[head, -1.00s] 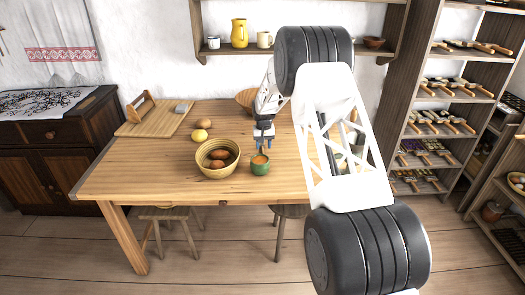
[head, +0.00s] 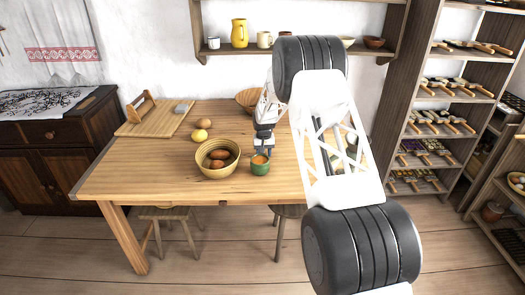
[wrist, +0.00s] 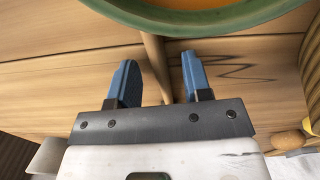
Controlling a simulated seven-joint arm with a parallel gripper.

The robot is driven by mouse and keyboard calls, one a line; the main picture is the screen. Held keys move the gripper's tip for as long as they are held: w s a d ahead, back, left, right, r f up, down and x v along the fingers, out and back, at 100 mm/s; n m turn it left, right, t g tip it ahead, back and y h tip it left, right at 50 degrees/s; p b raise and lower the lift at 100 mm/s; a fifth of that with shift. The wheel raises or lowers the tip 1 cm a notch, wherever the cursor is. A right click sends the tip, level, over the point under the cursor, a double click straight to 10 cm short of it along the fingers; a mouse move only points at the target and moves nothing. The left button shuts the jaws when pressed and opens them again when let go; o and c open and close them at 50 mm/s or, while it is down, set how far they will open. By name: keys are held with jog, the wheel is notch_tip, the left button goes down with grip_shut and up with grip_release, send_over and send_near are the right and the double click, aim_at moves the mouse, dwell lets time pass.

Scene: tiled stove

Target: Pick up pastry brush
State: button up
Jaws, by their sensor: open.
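A thin wooden handle (wrist: 154,62), which looks like the pastry brush, runs between my gripper's blue fingers in the wrist view. It extends from under the green cup's rim towards the palm, with a gap to each finger. Its bristle end is hidden, and I cannot make out the brush in the head view. My gripper (wrist: 160,82) is open. In the head view my gripper (head: 264,148) is low over the table, right behind the green cup (head: 260,168). The cup holds something orange and also shows in the wrist view (wrist: 120,12).
A woven basket (head: 218,172) with brown eggs stands left of the cup on the wooden table (head: 150,178). A lemon (head: 199,135), a potato-like item (head: 203,124) and a cutting board (head: 150,122) lie farther left. A wooden bowl (head: 247,98) stands behind my gripper.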

jog(key=shift+c, duration=0.2)
grip_shut()
jog(key=shift+r, duration=0.15)
notch_tip(320, 180, up, 10)
dwell(0.7)
dwell(0.4)
